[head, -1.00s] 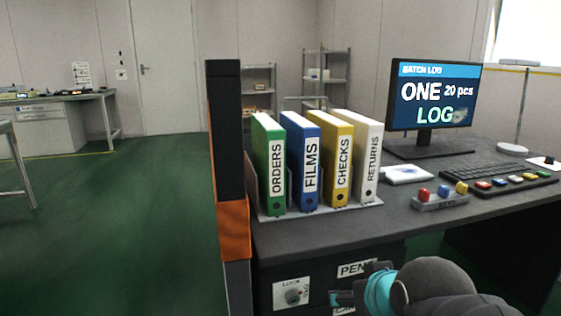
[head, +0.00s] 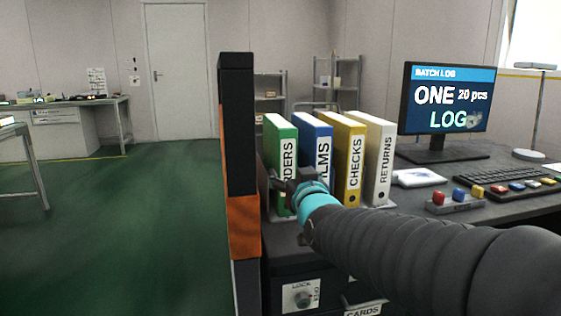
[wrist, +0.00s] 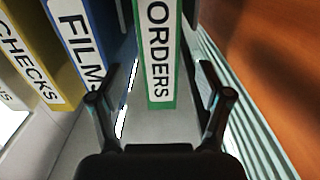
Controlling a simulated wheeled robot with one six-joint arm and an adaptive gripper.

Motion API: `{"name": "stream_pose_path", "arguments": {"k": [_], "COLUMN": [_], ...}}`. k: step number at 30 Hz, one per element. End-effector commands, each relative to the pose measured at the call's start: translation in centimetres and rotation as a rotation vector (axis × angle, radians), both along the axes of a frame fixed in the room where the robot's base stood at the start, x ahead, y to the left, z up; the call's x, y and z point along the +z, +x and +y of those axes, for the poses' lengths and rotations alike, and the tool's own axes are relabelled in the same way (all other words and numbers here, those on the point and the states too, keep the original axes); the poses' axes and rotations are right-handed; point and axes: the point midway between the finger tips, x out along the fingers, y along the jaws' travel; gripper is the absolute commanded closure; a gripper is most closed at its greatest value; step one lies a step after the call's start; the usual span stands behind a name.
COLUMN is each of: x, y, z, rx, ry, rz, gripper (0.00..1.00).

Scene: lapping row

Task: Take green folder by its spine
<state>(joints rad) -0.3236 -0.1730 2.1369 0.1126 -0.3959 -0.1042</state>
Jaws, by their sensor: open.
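The green folder (head: 282,138), labelled ORDERS, stands upright at the left end of a row of folders on the desk. In the wrist view its green spine (wrist: 147,97) lies between my two fingers. My gripper (head: 283,184) is in front of the lower part of the spine and hides some of it and of the label. In the wrist view my gripper (wrist: 163,85) is open, one finger on each side of the spine, with a gap at both sides. The left finger lies over the edge of the blue FILMS folder in that view; I cannot tell whether it touches.
The blue FILMS folder (head: 316,130), yellow CHECKS folder (head: 345,138) and white RETURNS folder (head: 381,148) stand to the right. A black and orange upright (head: 241,150) stands close on the left. A monitor (head: 449,98) and keyboard (head: 500,180) are further right.

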Motion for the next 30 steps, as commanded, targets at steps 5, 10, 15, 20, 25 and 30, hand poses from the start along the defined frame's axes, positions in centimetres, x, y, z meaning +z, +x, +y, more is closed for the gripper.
{"name": "stream_pose_path", "arguments": {"k": [5, 10, 15, 20, 25, 30], "x": [0.0, 0.0, 0.0, 0.0, 0.0, -0.1], "y": [2.6, 3.8, 4.7, 6.7, 8.4, 9.0], "z": [0.7, 1.0, 1.3, 1.9, 2.4, 2.5], "rx": [0.0, -0.001, -0.001, 0.0, 0.0, 0.0], "ry": [0.0, 0.0, 0.0, -0.001, 0.0, 0.0], "rz": [0.001, 0.0, 0.001, 0.003, 0.001, 0.001], "gripper": [0.23, 0.23, 0.23, 0.23, 0.23, 0.23]}}
